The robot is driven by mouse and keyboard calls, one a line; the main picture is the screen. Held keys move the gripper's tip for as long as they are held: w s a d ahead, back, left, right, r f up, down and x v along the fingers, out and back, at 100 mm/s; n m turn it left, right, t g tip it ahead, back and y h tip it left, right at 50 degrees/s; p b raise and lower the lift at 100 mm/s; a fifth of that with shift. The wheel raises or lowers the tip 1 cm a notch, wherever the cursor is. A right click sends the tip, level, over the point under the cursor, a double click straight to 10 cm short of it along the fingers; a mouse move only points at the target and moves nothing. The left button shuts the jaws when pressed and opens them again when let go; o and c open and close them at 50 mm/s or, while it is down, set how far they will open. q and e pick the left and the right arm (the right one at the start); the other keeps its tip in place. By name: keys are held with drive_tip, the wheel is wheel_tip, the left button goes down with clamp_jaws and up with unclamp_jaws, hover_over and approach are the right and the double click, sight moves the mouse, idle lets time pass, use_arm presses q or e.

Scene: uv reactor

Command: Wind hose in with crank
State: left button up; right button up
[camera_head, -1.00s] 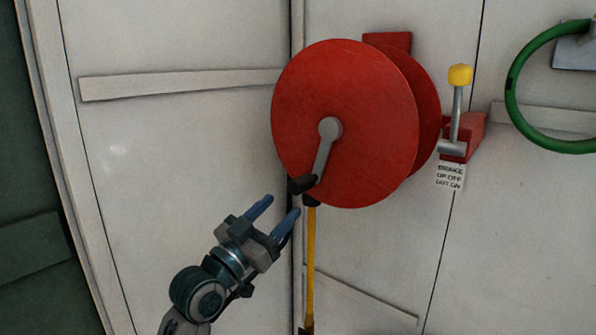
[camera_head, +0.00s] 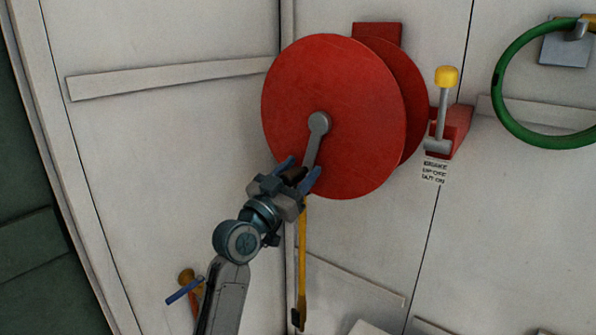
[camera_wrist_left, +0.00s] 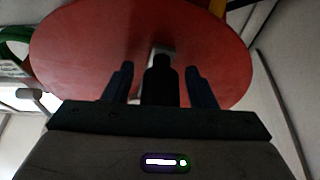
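The red hose reel (camera_head: 325,90) is mounted on the pale wall, and its disc also fills the upper left wrist view (camera_wrist_left: 90,50). A grey crank arm (camera_head: 316,138) points down from its hub to a dark crank handle (camera_head: 292,175). My left gripper (camera_head: 299,170) is at the handle with its blue fingers apart. In the left wrist view the dark handle (camera_wrist_left: 160,85) stands between the fingers, with a gap on each side. The yellow hose (camera_head: 303,250) hangs down below the reel, its upper part hidden behind my gripper. My right gripper is not in view.
A brake lever (camera_head: 442,105) with a yellow knob stands upright on a red bracket right of the reel, above a label (camera_head: 434,172). A green ring (camera_head: 505,105) is at far right. A brass fitting with a blue lever (camera_head: 184,291) is at lower left.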

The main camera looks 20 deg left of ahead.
use_arm(q)
clamp_jaws()
drive_tip(key=shift+b, duration=0.4)
drive_tip(key=shift+a+m, duration=0.1)
drive_tip(key=shift+m, duration=0.2)
